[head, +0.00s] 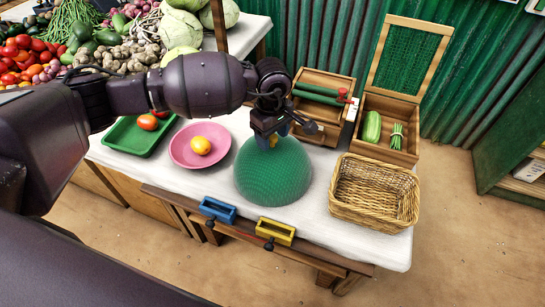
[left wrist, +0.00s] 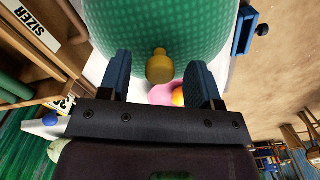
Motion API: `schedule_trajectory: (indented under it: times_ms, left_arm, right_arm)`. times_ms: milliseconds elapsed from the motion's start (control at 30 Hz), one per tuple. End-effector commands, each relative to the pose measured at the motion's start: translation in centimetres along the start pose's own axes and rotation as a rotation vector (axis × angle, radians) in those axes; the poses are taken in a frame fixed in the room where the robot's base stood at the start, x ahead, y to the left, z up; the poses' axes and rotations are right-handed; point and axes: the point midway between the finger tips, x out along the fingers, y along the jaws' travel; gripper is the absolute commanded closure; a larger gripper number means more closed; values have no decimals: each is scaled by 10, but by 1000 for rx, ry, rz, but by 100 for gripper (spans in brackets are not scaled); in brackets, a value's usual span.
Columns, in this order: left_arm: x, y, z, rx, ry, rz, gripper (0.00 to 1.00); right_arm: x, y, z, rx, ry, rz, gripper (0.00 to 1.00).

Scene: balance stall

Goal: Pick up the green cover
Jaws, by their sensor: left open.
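The green cover (head: 272,178) is a mesh dome resting on the white-topped table. It also fills the top of the left wrist view (left wrist: 150,30), with its yellow knob (left wrist: 160,66) pointing towards my gripper. My left gripper (head: 271,138) is above the top of the dome. In the left wrist view its two blue fingers (left wrist: 160,82) are apart, with the knob between them and space on both sides. Whether either finger touches the knob does not show. What is beneath the cover cannot be made out. My right gripper is not in view.
A pink plate (head: 184,157) with a yellow fruit is left of the cover, beside a green tray (head: 125,138) with tomatoes. A wicker basket (head: 375,190) is at right. Behind stand a wooden sizer box (head: 313,128) and an open crate (head: 405,156). Blue (head: 217,209) and yellow (head: 275,231) bins line the front edge.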

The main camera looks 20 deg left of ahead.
Motion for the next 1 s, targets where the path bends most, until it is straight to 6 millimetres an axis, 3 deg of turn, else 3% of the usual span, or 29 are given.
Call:
schedule_trajectory:
  times_ms: [100, 300, 667, 1000]
  left_arm:
    - [9, 0, 0, 0, 0, -1, 42]
    - [8, 0, 0, 1, 1, 1, 44]
    - [8, 0, 0, 1, 1, 0, 99]
    - [8, 0, 0, 0, 1, 1, 100]
  right_arm:
    - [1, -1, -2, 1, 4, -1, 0]
    - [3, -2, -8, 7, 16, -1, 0]
    - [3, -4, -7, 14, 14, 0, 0]
    - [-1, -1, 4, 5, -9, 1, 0]
